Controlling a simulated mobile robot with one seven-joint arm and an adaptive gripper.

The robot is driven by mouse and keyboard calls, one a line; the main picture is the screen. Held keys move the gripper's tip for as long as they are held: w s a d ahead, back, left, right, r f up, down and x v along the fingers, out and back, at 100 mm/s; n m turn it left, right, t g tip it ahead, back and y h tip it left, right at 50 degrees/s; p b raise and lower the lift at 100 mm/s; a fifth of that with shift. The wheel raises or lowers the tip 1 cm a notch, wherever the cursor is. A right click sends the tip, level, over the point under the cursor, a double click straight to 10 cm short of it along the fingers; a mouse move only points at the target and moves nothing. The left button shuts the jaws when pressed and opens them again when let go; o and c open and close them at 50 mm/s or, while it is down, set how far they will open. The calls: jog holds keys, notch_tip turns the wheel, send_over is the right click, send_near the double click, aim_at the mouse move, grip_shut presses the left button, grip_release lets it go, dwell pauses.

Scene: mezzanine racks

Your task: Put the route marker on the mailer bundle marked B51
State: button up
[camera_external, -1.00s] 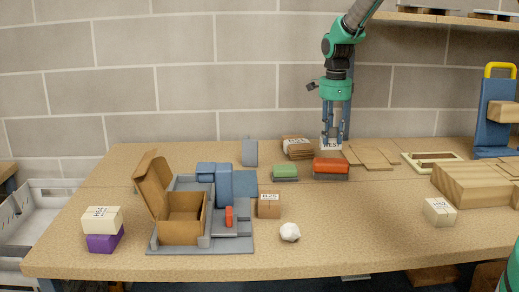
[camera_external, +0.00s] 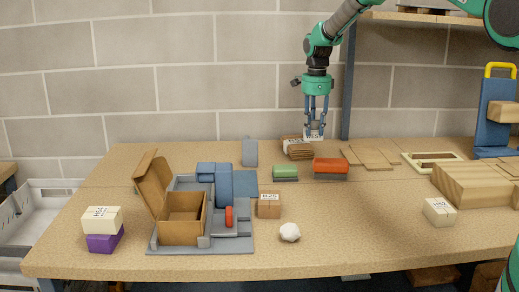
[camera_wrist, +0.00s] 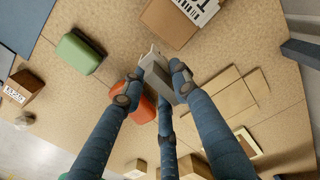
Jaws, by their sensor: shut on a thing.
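My gripper (camera_external: 315,131) is shut on a small pale marker (camera_external: 314,138), with part of its dark lettering showing. The wrist view shows the marker (camera_wrist: 156,75) as a grey-white block between the fingertips of my gripper (camera_wrist: 157,88). A brown mailer bundle (camera_external: 298,150) with a white label lies flat at the back of the table, just left of and below the marker. In the wrist view the bundle (camera_wrist: 168,22) is beyond the fingertips, and the marker looks apart from it. I cannot read the full label on the bundle.
Green (camera_external: 285,172) and red (camera_external: 331,166) blocks on dark bases stand in front of the bundle. Flat brown sheets (camera_external: 370,156) lie to its right. An open cardboard box (camera_external: 183,216) stands on a grey fixture at left. A small labelled box (camera_external: 269,205) and white crumpled ball (camera_external: 290,232) are mid-table.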

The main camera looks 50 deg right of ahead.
jog(key=shift+w+d+f, duration=0.1)
jog(key=shift+w+d, duration=0.35)
jog(key=shift+w, duration=0.4)
jog(key=shift+w+d+f, duration=0.1)
jog(key=shift+w+d, duration=0.3)
jog(key=shift+w, duration=0.45)
jog(key=shift+f+p, duration=0.35)
jog(key=shift+f, duration=1.35)
jog(key=shift+f, duration=0.15)
jog(key=o, duration=1)
notch_tip(320, 180, up, 12)
jog(key=shift+r+b, duration=0.15)
jog(key=shift+b, duration=0.25)
